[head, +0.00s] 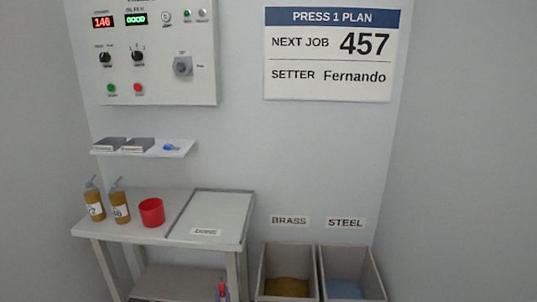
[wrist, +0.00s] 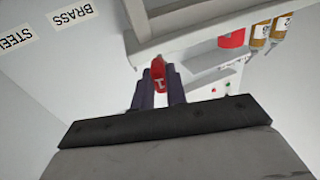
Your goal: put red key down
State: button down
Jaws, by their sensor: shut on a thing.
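My gripper (wrist: 159,88) is shut on the red key (wrist: 159,75), seen between the dark fingertips in the wrist view. The key shows a small white mark; part of it is hidden by the fingers. In the head view, a small bit of red (head: 222,289) with blue-grey beside it shows at the bottom edge, near the table's front right leg. It looks like the key in my gripper, held below the tabletop's height in the picture. A wall shelf (head: 180,151) carries a blue key (head: 171,147) and two grey blocks (head: 125,144).
A table (head: 150,236) holds a red cup (head: 151,212), two amber bottles (head: 95,202) and a labelled tray area (head: 212,210). Brass (head: 288,248) and steel (head: 351,252) bins stand to its right. A control panel (head: 155,50) and plan sign (head: 338,52) hang above.

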jog(key=s+d+f+m+h+b, duration=0.1)
jog(key=s+d+f+m+h, duration=0.1)
jog(key=s+d+f, duration=0.8)
jog(key=d+f+h, duration=0.1)
jog(key=d+f, duration=0.2)
jog(key=d, duration=0.1)
jog(key=shift+s+h, duration=0.25)
jog(key=shift+h, duration=0.15)
jog(key=shift+a, duration=0.1)
